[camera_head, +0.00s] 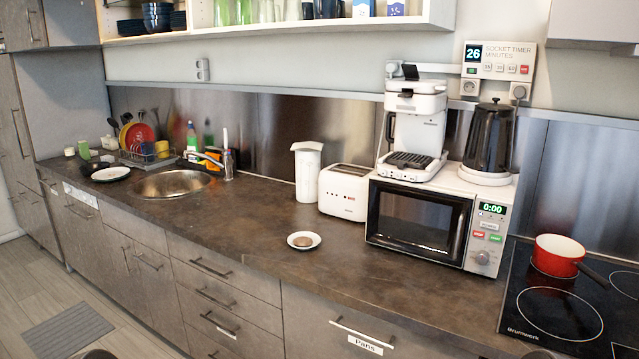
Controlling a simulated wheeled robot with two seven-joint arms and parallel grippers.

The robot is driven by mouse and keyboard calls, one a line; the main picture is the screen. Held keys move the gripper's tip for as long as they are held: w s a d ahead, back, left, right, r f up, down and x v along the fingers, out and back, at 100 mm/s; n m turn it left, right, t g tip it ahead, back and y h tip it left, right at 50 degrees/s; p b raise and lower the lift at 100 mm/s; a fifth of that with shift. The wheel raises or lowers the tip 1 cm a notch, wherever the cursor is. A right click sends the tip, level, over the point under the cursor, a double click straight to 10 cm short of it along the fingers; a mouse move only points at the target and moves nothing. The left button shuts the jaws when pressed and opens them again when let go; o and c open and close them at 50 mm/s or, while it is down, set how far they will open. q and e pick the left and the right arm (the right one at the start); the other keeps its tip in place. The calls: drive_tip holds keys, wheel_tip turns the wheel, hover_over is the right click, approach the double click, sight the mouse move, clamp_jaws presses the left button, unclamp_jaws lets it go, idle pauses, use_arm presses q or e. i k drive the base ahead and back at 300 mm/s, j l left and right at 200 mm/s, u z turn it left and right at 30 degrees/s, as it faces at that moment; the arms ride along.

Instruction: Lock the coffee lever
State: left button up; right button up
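The white coffee machine (428,104) stands on top of the microwave, towards its left side. It has a dark drip grid (410,159) at its base. A dark, narrow handle-like part (390,127) shows at the machine's left side. A small black part (410,72) sticks up at its top. I cannot tell which of these is the lever, or whether it is locked.
The microwave (415,221) stands on the brown counter (240,225). A black kettle (489,140) stands right of the coffee machine. The toaster (344,191) and a white jug (307,171) are to the left. A red pan (557,254) sits on the hob. A shelf (290,29) hangs above.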

sight(410, 72)
drive_tip(key=i+j, duration=0.15)
drive_tip(key=j, duration=0.25)
drive_tip(key=i+j+z, duration=0.15)
drive_tip(key=j, duration=0.25)
drive_tip(key=i+j, duration=0.1)
drive_tip(key=j, duration=0.3)
drive_tip(key=i+j+z, duration=0.15)
drive_tip(key=j, duration=0.3)
drive_tip(key=i+j, duration=0.1)
drive_tip(key=j, duration=0.3)
drive_tip(key=i+j+z, duration=0.15)
drive_tip(key=j, duration=0.3)
